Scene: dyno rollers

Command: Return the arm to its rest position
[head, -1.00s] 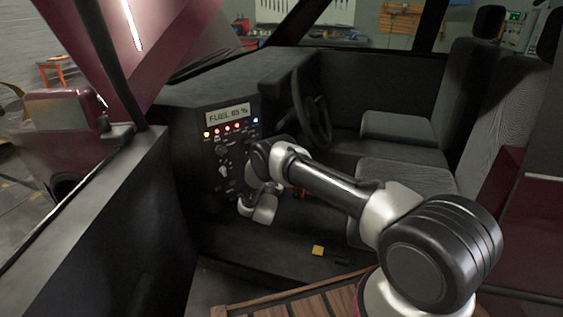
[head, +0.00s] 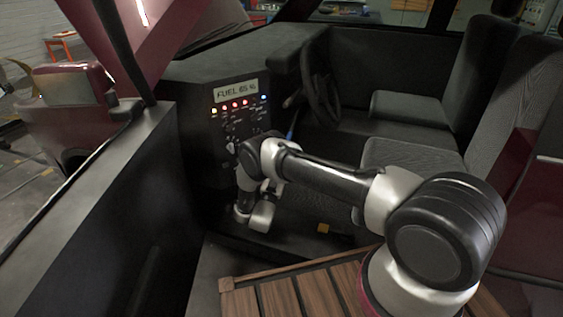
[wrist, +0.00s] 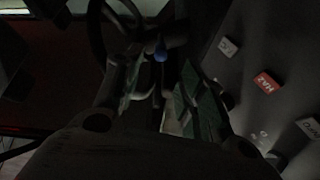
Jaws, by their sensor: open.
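My arm (head: 330,182) reaches from the lower right across the wooden slatted platform into the vehicle cab. Its wrist links (head: 255,195) bend down in front of the dashboard panel (head: 200,135). My gripper is hidden behind the wrist links in the head view. In the wrist view my gripper (wrist: 163,98) is open, its two fingers apart with greenish pads. A blue knob (wrist: 160,50) shows beyond and between the fingers; I cannot tell its distance. No held object is visible.
The panel has a fuel display (head: 237,90) and several coloured lights. The steering wheel (head: 318,95) and seats (head: 405,155) stand behind the arm. The door (head: 95,220) is at left. Labelled controls, one red (wrist: 266,83), sit close at right.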

